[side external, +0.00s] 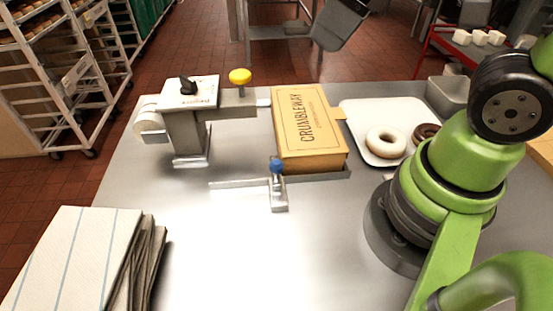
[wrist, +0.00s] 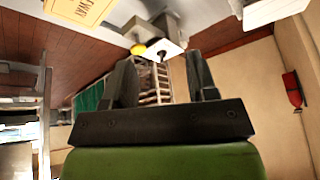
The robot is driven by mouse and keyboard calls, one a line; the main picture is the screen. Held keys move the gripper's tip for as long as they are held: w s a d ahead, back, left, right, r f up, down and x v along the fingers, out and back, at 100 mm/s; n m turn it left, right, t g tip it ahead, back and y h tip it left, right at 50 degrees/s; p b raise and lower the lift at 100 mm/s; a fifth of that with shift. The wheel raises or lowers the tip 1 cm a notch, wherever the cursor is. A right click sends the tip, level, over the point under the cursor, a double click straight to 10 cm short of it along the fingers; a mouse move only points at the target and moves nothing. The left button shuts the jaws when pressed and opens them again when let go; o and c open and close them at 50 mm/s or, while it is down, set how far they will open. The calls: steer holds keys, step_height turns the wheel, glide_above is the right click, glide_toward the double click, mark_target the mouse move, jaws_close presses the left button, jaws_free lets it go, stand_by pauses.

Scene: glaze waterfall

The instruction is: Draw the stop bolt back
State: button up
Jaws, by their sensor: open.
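A blue knob (side external: 277,165) stands on a small metal bracket (side external: 279,195) at the front left corner of the yellow CRUMBLEWAY box (side external: 312,128). A thin metal bar (side external: 235,184) runs left from this bracket. I take this to be the stop bolt; its exact position in the bracket is too small to tell. My gripper (wrist: 161,60) is open and empty in the wrist view, with its two fingers apart. It is outside the side view. The box also shows at the top left of the wrist view (wrist: 85,8); the blue knob is not visible there.
A metal machine (side external: 187,130) with a black dial and a yellow knob (side external: 240,77) stands left of the box. A white tray (side external: 360,115) with doughnuts lies right. Folded cloths (side external: 75,255) lie at the front left. The table front centre is clear.

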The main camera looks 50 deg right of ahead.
steer(key=w+a+f+n+g+h, duration=0.1)
steer(key=w+a+f+n+g, duration=0.15)
steer(key=w+f+n, duration=0.4)
steer(key=n+g, duration=0.2)
steer(key=n, duration=0.7)
glide_above(277, 162)
step_height(277, 162, down, 6)
steer(key=shift+f+h, duration=0.4)
steer(key=shift+f, duration=0.1)
step_height(277, 162, down, 10)
steer(key=shift+r, duration=0.2)
